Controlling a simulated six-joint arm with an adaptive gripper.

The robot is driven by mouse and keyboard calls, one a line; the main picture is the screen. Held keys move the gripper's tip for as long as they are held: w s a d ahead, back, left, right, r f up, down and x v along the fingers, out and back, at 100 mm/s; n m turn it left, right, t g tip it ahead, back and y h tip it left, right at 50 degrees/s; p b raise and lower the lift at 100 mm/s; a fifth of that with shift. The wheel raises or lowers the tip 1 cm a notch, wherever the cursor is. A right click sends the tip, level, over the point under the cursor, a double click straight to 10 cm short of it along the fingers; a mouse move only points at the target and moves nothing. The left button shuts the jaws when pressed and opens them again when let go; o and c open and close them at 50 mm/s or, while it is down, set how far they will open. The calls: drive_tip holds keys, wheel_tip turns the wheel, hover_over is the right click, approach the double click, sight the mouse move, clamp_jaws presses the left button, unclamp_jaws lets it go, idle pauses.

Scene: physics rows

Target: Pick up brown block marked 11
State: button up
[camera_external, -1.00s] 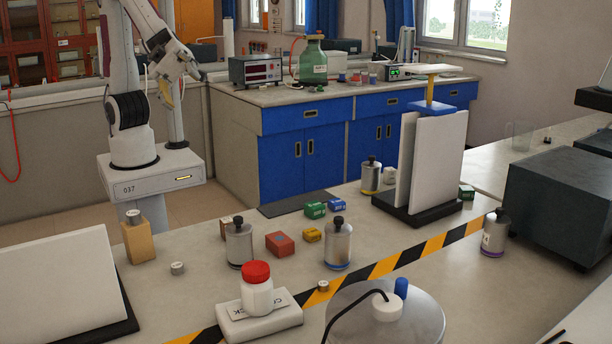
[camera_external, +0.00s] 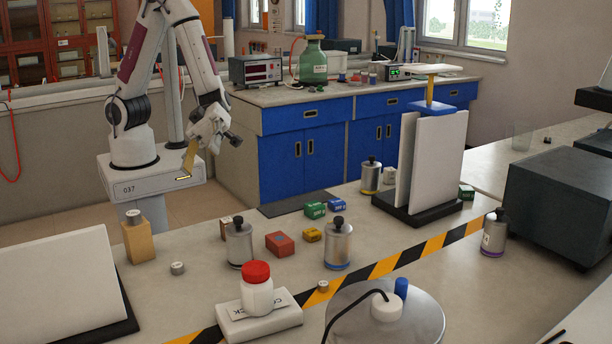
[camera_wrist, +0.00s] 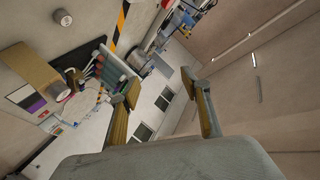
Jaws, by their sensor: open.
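A small brown block (camera_external: 225,227) stands on the table in the external view, partly hidden behind the left metal canister (camera_external: 239,246). I cannot read its marking. My gripper (camera_external: 205,158) is above and left of it, off the far edge of the table, apart from everything. In the wrist view, my gripper (camera_wrist: 160,80) shows two spread fingers with nothing between them. I cannot make out the brown block in the wrist view.
A red block (camera_external: 280,244), a yellow block (camera_external: 312,234) and a green block (camera_external: 314,210) stand near the canisters. A tan block (camera_external: 138,243) with a metal weight on top stands left. A white panel (camera_external: 65,285) leans at the front left.

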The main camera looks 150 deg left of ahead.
drive_tip(key=s+a+f+n+h, duration=0.15)
drive_tip(key=s+a+f, duration=0.3)
drive_tip(key=f, duration=0.45)
drive_tip(key=n+t+y, duration=0.3)
drive_tip(key=n, duration=0.4)
approach(228, 221)
drive_tip(key=shift+f+h, duration=0.25)
drive_tip(key=shift+f, duration=0.2)
drive_tip(key=shift+w+g, duration=0.1)
drive_tip(key=shift+g, duration=0.2)
drive_tip(key=shift+x, duration=1.25)
drive_tip(key=shift+w+d, duration=0.1)
drive_tip(key=shift+x, duration=2.5)
drive_tip(key=shift+c, duration=0.5)
drive_tip(key=c, duration=1.2)
